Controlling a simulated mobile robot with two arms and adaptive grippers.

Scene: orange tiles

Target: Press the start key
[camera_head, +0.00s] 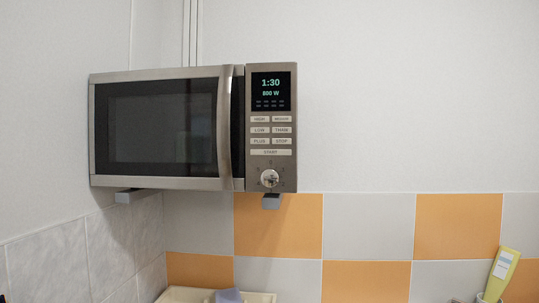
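A silver microwave (165,183) is mounted on the wall at the left of the head view, with its dark-windowed door shut. Its control panel (285,210) is on the right side of its front. The wide start key (271,152) is the lowest key on the panel, below the PLUS and STOP keys and above a round knob (269,178). The display (271,87) reads 1:30 and 800 W. Neither of my grippers shows in this view.
Grey brackets (271,202) support the microwave from below. A cream tray (190,295) with a bluish item stands at the bottom edge. A yellow-green tube (500,272) leans at the bottom right. The wall right of the microwave is bare, and the space before the panel is clear.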

